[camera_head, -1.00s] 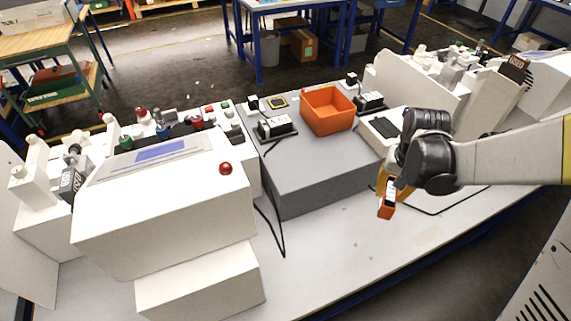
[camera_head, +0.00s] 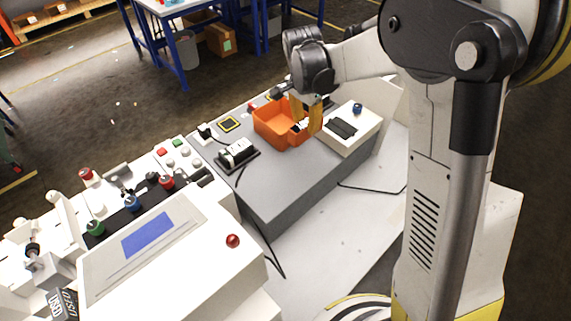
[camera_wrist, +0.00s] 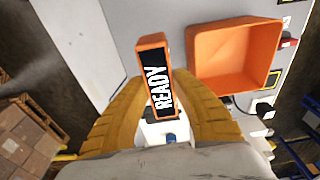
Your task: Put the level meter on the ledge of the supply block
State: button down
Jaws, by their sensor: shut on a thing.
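My gripper (camera_head: 306,118) is shut on an orange-cased block (camera_wrist: 143,44) with a black face reading READY in white; I cannot tell for sure that this is the level meter. In the wrist view the block stands out between the yellow fingers (camera_wrist: 157,92). In the head view the gripper is over the grey block (camera_head: 290,180), between the orange bin (camera_head: 268,124) and a white box with a black top (camera_head: 350,128). The fingers hide most of the held block there. No label shows which block is the supply block.
The orange bin, empty in the wrist view (camera_wrist: 235,55), is right of the held block there. A black-based socket unit (camera_head: 237,154) and cables are on the grey block. A white console (camera_head: 150,250) with a red button stands at left.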

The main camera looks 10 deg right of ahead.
jog(key=s+a+f, duration=0.2)
jog(key=s+a+f+b, duration=0.1)
jog(key=s+a+f, duration=0.1)
jog(key=s+a, duration=0.1)
jog(key=s+a+f+b, duration=0.1)
jog(key=s+a+f, duration=0.1)
jog(key=shift+s+a+f, duration=0.25)
jog(key=shift+s+a, duration=0.05)
jog(key=shift+s, duration=0.1)
jog(key=shift+f+b, duration=0.5)
jog(key=shift+f, duration=1.4)
jog(key=shift+f, duration=0.25)
jog(key=c, duration=1.2)
grip_release()
jog(key=shift+r, duration=0.1)
jog(key=shift+o, duration=0.2)
jog(key=shift+r, duration=0.15)
